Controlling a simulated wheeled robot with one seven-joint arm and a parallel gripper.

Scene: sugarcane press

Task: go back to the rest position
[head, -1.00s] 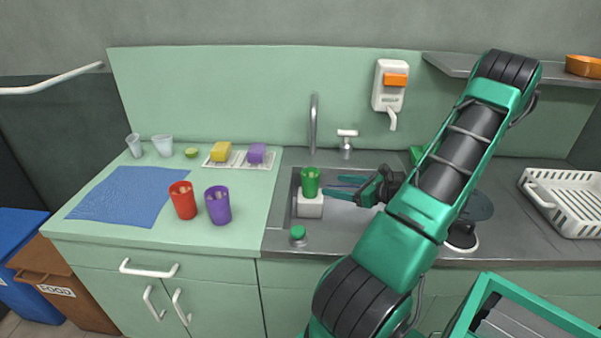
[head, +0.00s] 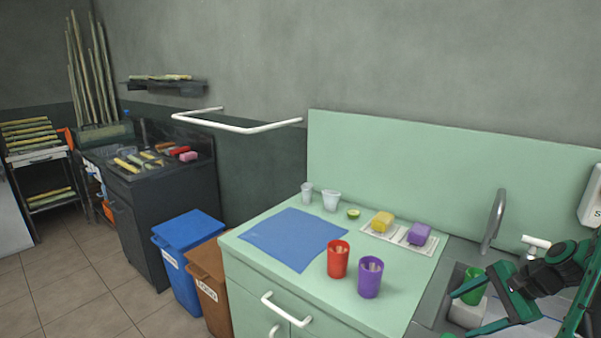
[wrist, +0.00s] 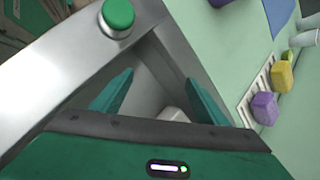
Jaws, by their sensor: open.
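My gripper (head: 478,310) is at the right edge of the head view, over the sink area, with its green fingers spread apart. A bit of white (wrist: 172,114) shows below and between the fingers, mostly hidden by my gripper body. The green cup cannot be made out in the wrist view.
A red cup (head: 338,259) and a purple cup (head: 370,278) stand on the green counter beside a blue cloth (head: 293,238). Yellow (head: 382,222) and purple (head: 419,234) sponges lie behind. A tap (head: 494,220) rises behind the sink. Blue (head: 190,262) and brown bins (head: 212,285) stand left.

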